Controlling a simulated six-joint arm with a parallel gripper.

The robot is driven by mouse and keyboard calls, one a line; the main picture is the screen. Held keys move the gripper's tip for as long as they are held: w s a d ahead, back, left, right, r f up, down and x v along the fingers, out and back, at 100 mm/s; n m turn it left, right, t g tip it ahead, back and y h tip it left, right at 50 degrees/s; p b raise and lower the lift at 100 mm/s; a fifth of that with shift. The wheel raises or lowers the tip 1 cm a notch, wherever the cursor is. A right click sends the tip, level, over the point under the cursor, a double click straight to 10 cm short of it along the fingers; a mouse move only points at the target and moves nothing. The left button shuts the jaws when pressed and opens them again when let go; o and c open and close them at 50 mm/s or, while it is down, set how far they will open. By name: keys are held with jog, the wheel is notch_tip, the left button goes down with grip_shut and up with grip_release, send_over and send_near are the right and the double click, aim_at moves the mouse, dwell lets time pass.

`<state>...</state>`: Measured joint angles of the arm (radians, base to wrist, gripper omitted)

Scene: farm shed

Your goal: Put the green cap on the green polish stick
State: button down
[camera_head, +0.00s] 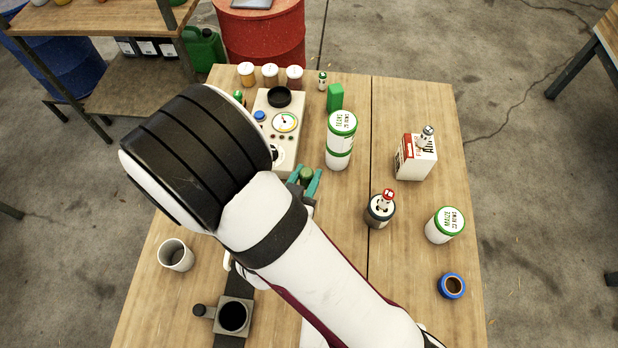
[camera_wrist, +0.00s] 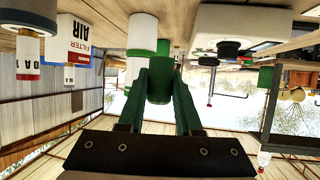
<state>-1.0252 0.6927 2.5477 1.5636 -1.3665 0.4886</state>
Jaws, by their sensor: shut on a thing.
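My gripper (camera_head: 305,183) has teal fingers shut on a dark green, round piece (camera_head: 306,174), which looks like the green cap. In the wrist view the fingers (camera_wrist: 160,88) close on this green cylinder (camera_wrist: 159,84) from both sides. It is in front of the gauge box and left of the stacked white jars. How far it is above the table is hard to tell. A plain green upright piece (camera_head: 335,97) stands behind the jars; I cannot tell for sure whether it is the green polish stick. A small green item (camera_head: 238,97) is partly hidden behind my arm.
Stacked white jars with green lids (camera_head: 342,122) stand close right of my gripper. The gauge box (camera_head: 285,100) is behind it. Farther right are a carton (camera_head: 411,160), a dark jar (camera_head: 379,211) and a maize jar (camera_head: 444,226). A cup (camera_head: 176,255) stands at left.

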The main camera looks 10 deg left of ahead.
jog(key=w+a+r+n+y, duration=0.3)
jog(key=w+r, duration=0.2)
jog(key=w, duration=0.5)
jog(key=w+a+r+n+y, duration=0.3)
jog(key=w+r+y, duration=0.1)
jog(key=w, duration=0.6)
jog(key=w+d+r+n+g+y, duration=0.1)
jog(key=w+d+n+g+y, duration=0.1)
jog(key=d, duration=0.8)
jog(key=w+d+r+n+g+y, duration=0.1)
jog(key=w+d+n+y, duration=0.1)
jog(key=d, duration=0.8)
send_over(336, 88)
notch_tip(336, 88, down, 7)
jog(key=shift+d+r, duration=0.15)
jog(key=shift+r, duration=0.05)
notch_tip(336, 88, down, 4)
jog(key=shift+f, duration=0.1)
jog(key=shift+f, duration=0.15)
jog(key=c, duration=0.6)
grip_release()
